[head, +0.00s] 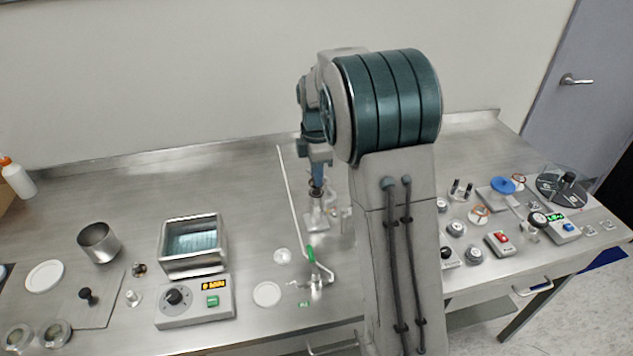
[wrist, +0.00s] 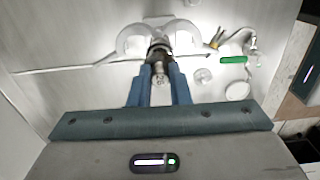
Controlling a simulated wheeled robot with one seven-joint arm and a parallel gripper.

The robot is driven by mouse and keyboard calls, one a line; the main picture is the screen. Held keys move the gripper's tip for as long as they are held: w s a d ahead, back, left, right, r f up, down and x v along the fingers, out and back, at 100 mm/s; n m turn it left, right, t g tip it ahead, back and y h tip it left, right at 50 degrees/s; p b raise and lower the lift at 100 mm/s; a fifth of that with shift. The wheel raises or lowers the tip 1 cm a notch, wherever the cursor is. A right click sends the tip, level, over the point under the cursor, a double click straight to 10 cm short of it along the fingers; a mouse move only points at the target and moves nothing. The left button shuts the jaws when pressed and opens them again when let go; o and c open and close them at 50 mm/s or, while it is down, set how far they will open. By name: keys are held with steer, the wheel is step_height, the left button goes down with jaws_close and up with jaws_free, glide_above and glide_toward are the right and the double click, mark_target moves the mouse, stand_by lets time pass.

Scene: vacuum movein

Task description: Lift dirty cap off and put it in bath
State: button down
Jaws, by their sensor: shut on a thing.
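My gripper (head: 317,188) is near the middle of the bench, left of my arm's column, pointing down. In the wrist view its two blue fingers (wrist: 160,70) are shut on a small shiny piece with a dark ring, apparently the dirty cap (wrist: 159,73). The cap's details are too small to read. A pale, clear vessel (head: 316,220) stands just below the fingers; I cannot tell whether the cap still touches it. The bath (head: 192,266) is an open steel box with bluish liquid, left of my gripper. Its front panel has a knob and a lit display.
A steel beaker (head: 99,243) and white lid (head: 45,276) are left of the bath. Several small instruments, including a blue disc (head: 502,185), crowd the right.

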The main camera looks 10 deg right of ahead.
steer(key=s+d+r, duration=0.6)
steer(key=d+r, duration=0.4)
steer(key=r, duration=0.1)
steer(key=shift+p, duration=0.3)
steer(key=shift+s+a, duration=0.1)
